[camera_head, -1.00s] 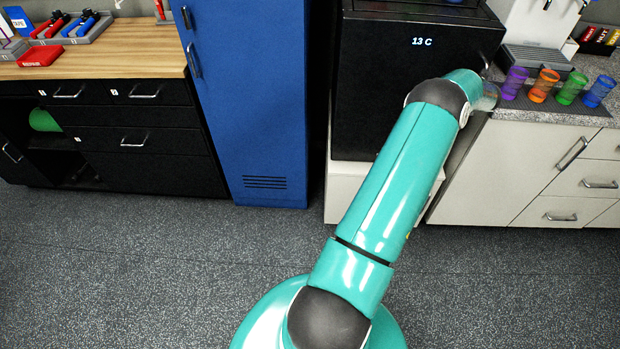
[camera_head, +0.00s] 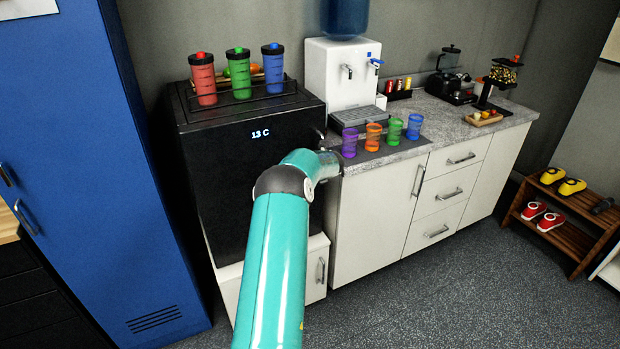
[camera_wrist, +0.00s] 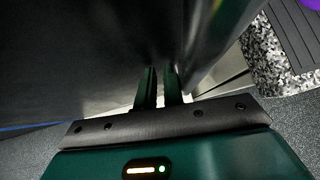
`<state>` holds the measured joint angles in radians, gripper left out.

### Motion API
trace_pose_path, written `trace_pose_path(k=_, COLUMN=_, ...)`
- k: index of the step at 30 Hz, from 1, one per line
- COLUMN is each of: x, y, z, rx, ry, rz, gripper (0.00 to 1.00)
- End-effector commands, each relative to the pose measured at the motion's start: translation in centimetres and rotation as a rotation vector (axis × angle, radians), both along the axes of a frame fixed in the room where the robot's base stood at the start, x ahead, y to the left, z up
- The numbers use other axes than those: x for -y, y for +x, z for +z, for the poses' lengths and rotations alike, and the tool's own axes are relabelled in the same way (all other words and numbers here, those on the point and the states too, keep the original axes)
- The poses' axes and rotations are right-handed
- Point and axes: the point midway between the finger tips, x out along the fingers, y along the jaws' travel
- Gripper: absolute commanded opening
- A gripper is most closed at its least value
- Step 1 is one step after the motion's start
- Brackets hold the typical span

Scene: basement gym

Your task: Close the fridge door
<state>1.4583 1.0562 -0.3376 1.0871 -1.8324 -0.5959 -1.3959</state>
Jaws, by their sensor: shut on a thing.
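The black mini fridge (camera_head: 225,180) with a lit "13 C" display stands on a white base, and its front face shows in the head view. My arm covers its lower right part, so I cannot tell whether the door is fully flush. My gripper (camera_wrist: 160,78) is at the door's right edge, with its two fingers close together. It is shut on the fridge door handle (camera_wrist: 205,40), a dark glossy bar in the wrist view. The exact contact is dark and partly hidden. The dark door face (camera_wrist: 75,55) fills the left of the wrist view.
A blue locker (camera_head: 75,150) stands left of the fridge. To the right, a white cabinet (camera_head: 370,220) carries several coloured cups and a water dispenser (camera_head: 340,70). Bottles (camera_head: 238,75) stand on the fridge. A shoe rack (camera_head: 560,215) is far right. Floor (camera_head: 440,290) in front is clear.

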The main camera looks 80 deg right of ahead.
Motion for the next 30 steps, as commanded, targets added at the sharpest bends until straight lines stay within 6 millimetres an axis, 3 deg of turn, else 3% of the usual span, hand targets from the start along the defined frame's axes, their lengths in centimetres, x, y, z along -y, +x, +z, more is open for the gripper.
trace_pose_path(k=1, x=-0.5, y=1.2, z=0.6, rx=0.010, ry=-0.007, rz=0.007, gripper=0.00)
trace_pose_path(k=9, x=-5.6, y=-1.8, z=6.2, rx=0.009, ry=-0.028, rz=0.001, gripper=0.00)
trace_pose_path(k=18, x=-8.6, y=-3.6, z=9.0, rx=0.002, ry=-0.017, rz=0.003, gripper=0.00)
trace_pose_path(k=30, x=-9.2, y=-4.1, z=9.3, rx=0.002, ry=-0.008, rz=0.004, gripper=0.00)
